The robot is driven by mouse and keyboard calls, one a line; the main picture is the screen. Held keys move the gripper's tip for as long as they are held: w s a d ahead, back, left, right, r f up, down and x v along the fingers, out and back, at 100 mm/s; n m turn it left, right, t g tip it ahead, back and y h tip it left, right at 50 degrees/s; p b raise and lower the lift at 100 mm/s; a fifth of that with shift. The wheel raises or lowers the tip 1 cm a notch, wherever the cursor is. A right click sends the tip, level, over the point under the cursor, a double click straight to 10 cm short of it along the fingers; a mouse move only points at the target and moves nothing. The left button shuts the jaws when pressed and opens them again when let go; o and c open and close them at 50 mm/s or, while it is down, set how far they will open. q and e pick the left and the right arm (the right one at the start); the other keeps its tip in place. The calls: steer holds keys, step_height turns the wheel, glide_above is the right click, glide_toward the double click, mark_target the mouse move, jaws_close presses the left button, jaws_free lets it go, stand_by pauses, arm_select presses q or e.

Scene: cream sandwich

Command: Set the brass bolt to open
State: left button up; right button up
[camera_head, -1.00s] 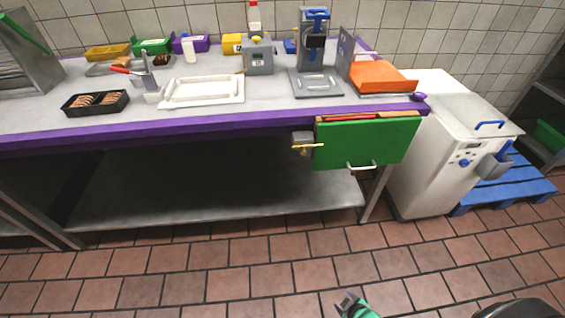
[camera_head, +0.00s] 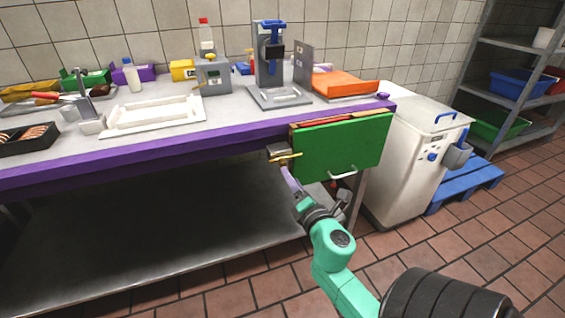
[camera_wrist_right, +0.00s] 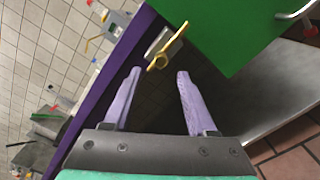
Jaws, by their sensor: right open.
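The brass bolt (camera_head: 285,156) sits on a small mount at the left edge of the green door panel (camera_head: 342,146), under the purple counter edge. In the right wrist view the bolt (camera_wrist_right: 169,46) shows as a brass bar with a handle, just beyond the fingertips and apart from them. My right gripper (camera_head: 290,176) is just below the bolt in the head view. In the right wrist view its two pale purple fingers (camera_wrist_right: 159,72) are spread with nothing between them. My left gripper is not in view.
The purple-edged counter (camera_head: 150,155) runs above the bolt, with an open shelf (camera_head: 150,255) below. The panel's metal handle (camera_head: 343,172) is to the right of my gripper. A white machine (camera_head: 405,165) stands further right. The tiled floor in front is clear.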

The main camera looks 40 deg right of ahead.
steer(key=x, duration=0.6)
steer(key=shift+d, duration=0.1)
steer(key=shift+c, duration=0.4)
jaws_close()
